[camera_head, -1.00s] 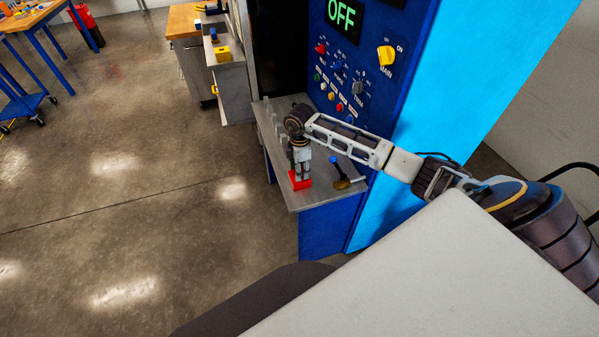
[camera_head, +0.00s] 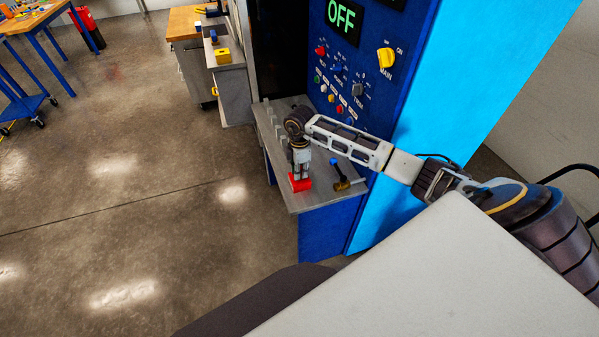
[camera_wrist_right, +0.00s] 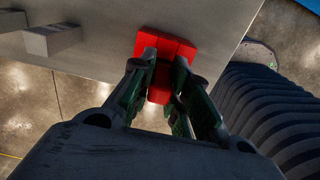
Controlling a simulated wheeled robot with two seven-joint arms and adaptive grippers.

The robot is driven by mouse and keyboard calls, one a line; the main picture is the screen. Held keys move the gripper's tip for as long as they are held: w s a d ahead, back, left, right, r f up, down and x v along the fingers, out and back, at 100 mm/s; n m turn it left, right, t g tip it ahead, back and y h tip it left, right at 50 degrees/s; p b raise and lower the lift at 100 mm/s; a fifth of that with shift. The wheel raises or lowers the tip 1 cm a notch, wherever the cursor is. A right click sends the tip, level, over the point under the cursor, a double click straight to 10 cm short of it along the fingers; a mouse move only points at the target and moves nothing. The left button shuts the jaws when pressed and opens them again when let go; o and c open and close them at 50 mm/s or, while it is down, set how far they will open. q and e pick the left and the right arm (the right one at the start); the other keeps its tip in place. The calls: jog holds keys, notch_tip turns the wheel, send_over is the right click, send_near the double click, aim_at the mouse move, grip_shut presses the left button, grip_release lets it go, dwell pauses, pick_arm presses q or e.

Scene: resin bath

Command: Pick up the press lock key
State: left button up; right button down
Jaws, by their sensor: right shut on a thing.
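The press lock key looks to be the red piece (camera_head: 300,184) at the front left edge of the grey shelf in the head view. In the wrist view the red key (camera_wrist_right: 168,45) lies between my fingertips, with its wider end beyond them against the grey surface. My right gripper (camera_head: 301,175) points down over it and is shut on it; it also shows in the wrist view (camera_wrist_right: 161,82). The fingers hide part of the key. I cannot tell whether it is clear of the shelf. My left gripper is not in view.
The grey shelf (camera_head: 314,198) juts from the blue press cabinet (camera_head: 329,228). A hammer (camera_head: 342,182) lies to the right of the gripper. Several grey posts (camera_head: 267,122) line the shelf's left edge. The control panel (camera_head: 368,65) with knobs rises behind. Open floor lies left.

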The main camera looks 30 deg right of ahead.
jog(key=shift+r+b, duration=0.65)
jog(key=shift+r, duration=4.3)
jog(key=shift+n, duration=0.3)
